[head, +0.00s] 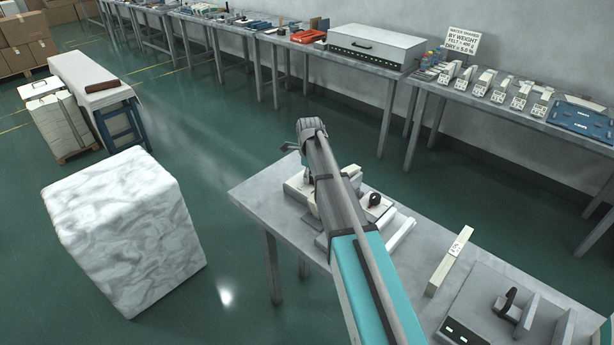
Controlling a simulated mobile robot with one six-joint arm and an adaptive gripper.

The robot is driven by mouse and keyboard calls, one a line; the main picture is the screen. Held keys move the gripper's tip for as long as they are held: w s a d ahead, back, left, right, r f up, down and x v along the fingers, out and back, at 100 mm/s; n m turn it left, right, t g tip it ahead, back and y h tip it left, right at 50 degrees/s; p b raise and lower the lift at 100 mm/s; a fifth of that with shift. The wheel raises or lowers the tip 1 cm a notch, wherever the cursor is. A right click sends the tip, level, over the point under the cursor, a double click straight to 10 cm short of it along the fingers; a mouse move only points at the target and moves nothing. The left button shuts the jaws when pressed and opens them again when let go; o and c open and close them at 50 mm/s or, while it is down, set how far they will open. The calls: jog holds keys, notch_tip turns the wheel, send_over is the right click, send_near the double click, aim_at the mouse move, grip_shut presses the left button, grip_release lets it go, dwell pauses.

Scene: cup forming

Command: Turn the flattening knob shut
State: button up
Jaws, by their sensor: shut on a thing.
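My arm reaches from the lower right to a pale machine (298,187) on the near grey table (252,190). My gripper (308,172) is at the machine's back left part, mostly hidden by my wrist and forearm. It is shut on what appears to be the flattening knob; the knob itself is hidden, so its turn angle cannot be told. A black knob (374,199) stands on a pale block of the machine, just right of my forearm, apart from my gripper.
A long pale bar (450,262) lies right of the machine. A grey device (497,304) with a black lever (510,298) stands at the table's right end. A large white wrapped block (125,235) stands on the floor at left. Benches with samples line the wall.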

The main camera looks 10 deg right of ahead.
jog(key=o, duration=1.1)
jog(key=shift+s, duration=0.1)
jog(key=shift+o, duration=0.2)
jog(key=shift+r, duration=0.15)
